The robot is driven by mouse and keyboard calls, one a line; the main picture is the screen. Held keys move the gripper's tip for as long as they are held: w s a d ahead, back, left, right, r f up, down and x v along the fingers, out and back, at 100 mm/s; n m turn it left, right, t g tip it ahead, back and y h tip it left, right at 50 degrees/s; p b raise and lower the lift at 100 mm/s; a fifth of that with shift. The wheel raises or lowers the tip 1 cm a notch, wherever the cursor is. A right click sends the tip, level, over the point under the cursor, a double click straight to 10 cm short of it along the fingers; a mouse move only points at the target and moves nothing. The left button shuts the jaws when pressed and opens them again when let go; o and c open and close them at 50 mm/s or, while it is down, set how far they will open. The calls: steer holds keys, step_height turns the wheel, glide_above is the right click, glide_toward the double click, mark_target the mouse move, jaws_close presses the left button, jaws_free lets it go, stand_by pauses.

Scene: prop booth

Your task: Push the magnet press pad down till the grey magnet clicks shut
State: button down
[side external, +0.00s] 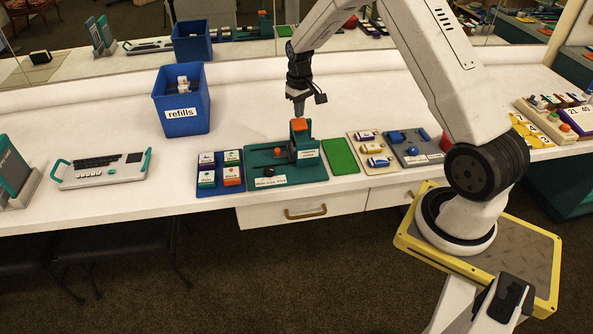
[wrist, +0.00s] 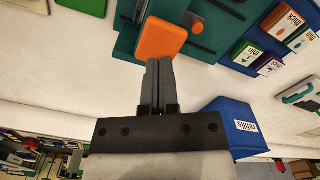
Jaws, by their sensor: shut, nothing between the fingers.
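The press pad is an orange block (side external: 299,125) on top of a teal press (side external: 304,146) on a teal board (side external: 290,172). In the wrist view the orange pad (wrist: 161,40) lies just beyond my fingertips. My gripper (side external: 299,113) points down, shut and empty, right above the pad. In the wrist view my shut fingers (wrist: 159,62) overlap the pad's near edge. I cannot tell whether they touch it. The grey magnet cannot be made out. A small orange-red knob (side external: 277,152) sits on the board left of the press.
A blue tray with small boxes (side external: 220,187) lies left of the board, with a green mat (side external: 340,156) to its right. A blue refills bin (side external: 181,115) stands behind, left. A device with a keyboard (side external: 101,170) lies far left. The white counter behind the press is clear.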

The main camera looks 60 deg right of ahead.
steer(key=shift+r, duration=2)
steer(key=shift+a+r, duration=0.1)
steer(key=shift+a, duration=0.15)
steer(key=s+a+r+n+t, duration=0.2)
steer(key=s+a+r+n, duration=0.1)
steer(key=s+a, duration=1.5)
steer(key=a, duration=0.3)
steer(key=shift+s+r+t, duration=0.2)
steer(key=shift+t, duration=0.1)
